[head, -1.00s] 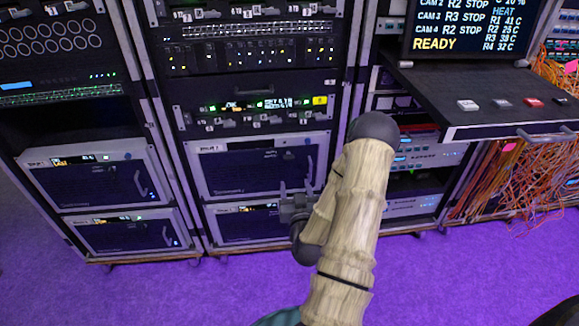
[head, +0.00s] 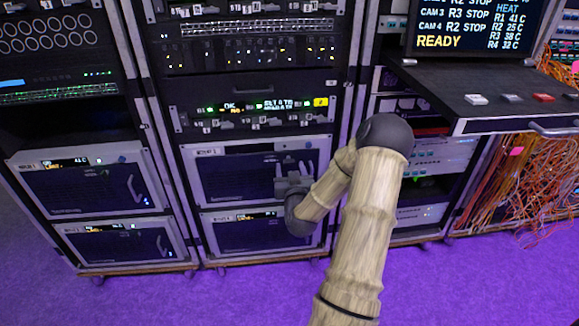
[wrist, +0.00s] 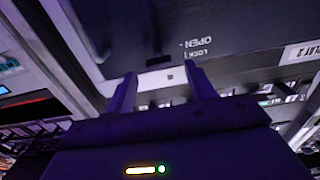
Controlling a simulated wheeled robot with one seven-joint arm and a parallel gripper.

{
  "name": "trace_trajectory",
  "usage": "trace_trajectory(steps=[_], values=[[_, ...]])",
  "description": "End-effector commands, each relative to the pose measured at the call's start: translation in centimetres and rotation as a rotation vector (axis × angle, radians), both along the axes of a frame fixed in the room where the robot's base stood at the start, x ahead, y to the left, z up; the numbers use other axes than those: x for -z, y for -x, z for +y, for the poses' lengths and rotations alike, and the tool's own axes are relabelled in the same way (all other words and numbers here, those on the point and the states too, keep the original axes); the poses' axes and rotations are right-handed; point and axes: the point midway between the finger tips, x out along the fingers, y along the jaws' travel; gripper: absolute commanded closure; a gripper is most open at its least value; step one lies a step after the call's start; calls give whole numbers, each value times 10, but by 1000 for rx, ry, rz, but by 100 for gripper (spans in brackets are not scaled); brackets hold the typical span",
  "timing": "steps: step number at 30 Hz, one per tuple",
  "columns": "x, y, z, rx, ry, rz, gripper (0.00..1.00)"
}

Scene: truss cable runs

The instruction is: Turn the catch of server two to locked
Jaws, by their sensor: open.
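The wrist view shows a dark server front (wrist: 240,25) with the words OPEN and LOCK (wrist: 195,48) printed upside down in that picture. A white label (wrist: 299,50) at its right seems to read PLAY 2. My gripper (wrist: 160,75) is open and empty, its two fingers pointing at the panel just beside these words. The catch is not clear there; its setting cannot be told. In the head view my gripper (head: 292,168) is in front of the upper of two dark-fronted servers (head: 235,180) low in the middle rack, hiding part of its right side.
A second server (head: 240,237) sits directly below. The left rack holds two similar servers (head: 80,190). A shelf with buttons (head: 490,105) juts out at the right, with loose orange cables (head: 520,185) under it. Purple floor (head: 200,300) is free in front.

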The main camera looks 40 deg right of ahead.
Motion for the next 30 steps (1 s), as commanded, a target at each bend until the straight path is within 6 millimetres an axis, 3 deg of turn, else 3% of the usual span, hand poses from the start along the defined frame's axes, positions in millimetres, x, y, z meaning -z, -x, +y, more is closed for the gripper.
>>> trace_trajectory(steps=[6,16,23,30], values=[[1,-21,-13,1,0,-1,45],[1,-25,-13,-3,-1,0,45],[1,-24,-14,-1,-1,0,90],[0,-24,-15,0,-7,-4,90]])
